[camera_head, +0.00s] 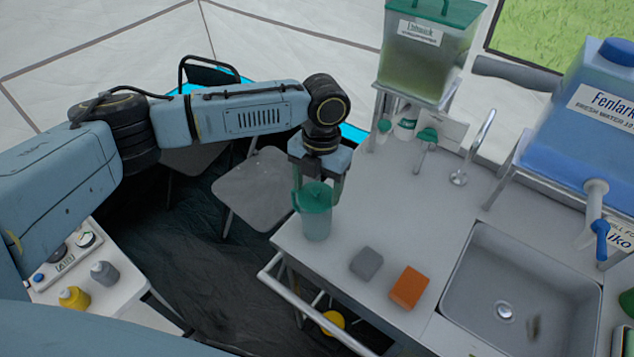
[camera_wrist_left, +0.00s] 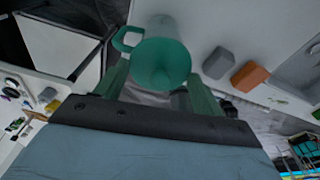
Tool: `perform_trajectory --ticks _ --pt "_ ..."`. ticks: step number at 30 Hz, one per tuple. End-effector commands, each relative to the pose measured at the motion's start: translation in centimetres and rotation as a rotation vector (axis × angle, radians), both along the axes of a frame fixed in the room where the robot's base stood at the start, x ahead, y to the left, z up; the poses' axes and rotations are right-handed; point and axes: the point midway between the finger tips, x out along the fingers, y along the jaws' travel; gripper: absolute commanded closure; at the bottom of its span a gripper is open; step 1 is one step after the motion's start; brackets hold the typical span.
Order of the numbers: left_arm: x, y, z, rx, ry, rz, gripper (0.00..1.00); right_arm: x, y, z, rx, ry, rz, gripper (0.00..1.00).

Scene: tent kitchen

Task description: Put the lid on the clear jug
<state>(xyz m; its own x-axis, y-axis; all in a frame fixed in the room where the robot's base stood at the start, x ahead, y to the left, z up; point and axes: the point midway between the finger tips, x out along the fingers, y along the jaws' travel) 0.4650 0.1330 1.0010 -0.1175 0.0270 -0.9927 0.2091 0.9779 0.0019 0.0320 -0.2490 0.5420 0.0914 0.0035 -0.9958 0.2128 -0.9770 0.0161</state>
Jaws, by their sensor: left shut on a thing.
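The clear jug (camera_head: 316,227) stands upright near the left edge of the counter, its body tinted green. The green lid (camera_head: 314,195) is at the jug's top; I cannot tell whether it is seated or just above the rim. My left gripper (camera_head: 318,187) points down from above and is shut on the lid, a finger on either side. In the left wrist view the green lid (camera_wrist_left: 161,64) lies between the fingers, and a green looped handle (camera_wrist_left: 125,39) sticks out to the left. The fingers partly hide the lid's edges. My right gripper is not in view.
A grey block (camera_head: 366,263) and an orange sponge (camera_head: 408,287) lie on the counter (camera_head: 335,255) right of the jug. The sink (camera_head: 520,290) is farther right. A green-lidded water dispenser (camera_head: 425,60) stands behind. A grey chair (camera_head: 255,188) is left of the counter.

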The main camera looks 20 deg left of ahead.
Motion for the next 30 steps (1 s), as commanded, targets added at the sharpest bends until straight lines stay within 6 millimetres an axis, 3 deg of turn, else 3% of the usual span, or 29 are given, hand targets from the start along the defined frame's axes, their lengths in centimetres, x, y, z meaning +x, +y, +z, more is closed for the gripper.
perform_trajectory --ticks 9,10,16,21,23,30 --pt "-0.01 -0.01 -0.03 0.0 0.0 0.0 0.53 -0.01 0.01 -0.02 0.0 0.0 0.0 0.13" --pt "-0.01 -0.01 -0.03 0.0 0.0 0.0 0.3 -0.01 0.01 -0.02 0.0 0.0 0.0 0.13" --pt "0.0 0.0 -0.03 0.0 0.0 0.0 0.06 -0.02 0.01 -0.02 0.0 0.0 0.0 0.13" --pt "0.0 0.01 -0.02 0.0 0.0 0.0 0.06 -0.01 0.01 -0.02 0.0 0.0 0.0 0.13" --pt "0.0 0.01 -0.02 0.0 0.0 0.0 0.0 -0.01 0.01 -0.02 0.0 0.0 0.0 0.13" --pt "0.0 0.01 0.03 0.0 0.0 0.0 0.0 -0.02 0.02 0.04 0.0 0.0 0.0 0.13"
